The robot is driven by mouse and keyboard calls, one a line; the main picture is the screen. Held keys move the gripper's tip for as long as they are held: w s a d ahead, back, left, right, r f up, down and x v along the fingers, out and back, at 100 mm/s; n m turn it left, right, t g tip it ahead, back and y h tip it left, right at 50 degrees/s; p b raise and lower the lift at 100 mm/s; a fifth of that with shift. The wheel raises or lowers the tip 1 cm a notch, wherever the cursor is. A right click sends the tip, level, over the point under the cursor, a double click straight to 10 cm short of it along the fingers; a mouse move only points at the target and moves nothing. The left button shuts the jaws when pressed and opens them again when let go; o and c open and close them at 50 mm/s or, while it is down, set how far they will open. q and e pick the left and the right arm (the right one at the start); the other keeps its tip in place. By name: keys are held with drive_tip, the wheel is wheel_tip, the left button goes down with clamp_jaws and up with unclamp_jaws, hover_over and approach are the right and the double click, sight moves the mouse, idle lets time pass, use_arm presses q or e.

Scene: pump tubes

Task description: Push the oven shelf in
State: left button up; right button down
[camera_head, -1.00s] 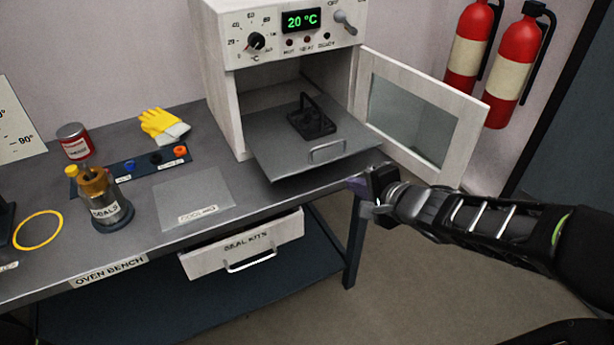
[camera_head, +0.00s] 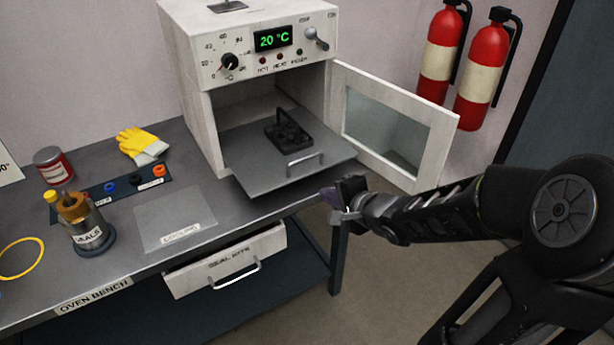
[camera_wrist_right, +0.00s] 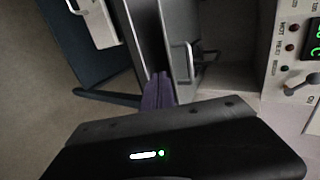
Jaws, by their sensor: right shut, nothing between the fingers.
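The grey oven shelf (camera_head: 265,178) is pulled out of the white oven (camera_head: 190,80), sticking out past its front with its metal handle (camera_head: 305,164) at the front edge. A black part with an upright loop (camera_head: 288,131) sits on it. The oven door (camera_head: 395,128) stands open to the right. My right gripper (camera_head: 328,196) is shut and empty, just in front of and below the shelf's front right edge. In the right wrist view its purple fingers (camera_wrist_right: 158,92) show close to the shelf and its handle (camera_wrist_right: 184,62). My left gripper is not in view.
A drawer marked SEAL KITS (camera_head: 228,262) stands partly open under the bench. On the bench are a cooling mat (camera_head: 175,220), a SEALS container (camera_head: 88,228), a red can (camera_head: 54,166) and yellow gloves (camera_head: 142,143). Fire extinguishers (camera_head: 484,78) hang on the wall.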

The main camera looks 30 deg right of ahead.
sight(300, 179)
use_arm(q)
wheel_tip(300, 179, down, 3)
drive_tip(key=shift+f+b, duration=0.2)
drive_tip(key=shift+b, duration=0.8)
use_arm(e)
drive_tip(key=w+r+x, duration=0.1)
drive_tip(key=x, duration=0.9)
drive_tip(key=shift+r, duration=0.25)
drive_tip(key=shift+w, duration=0.1)
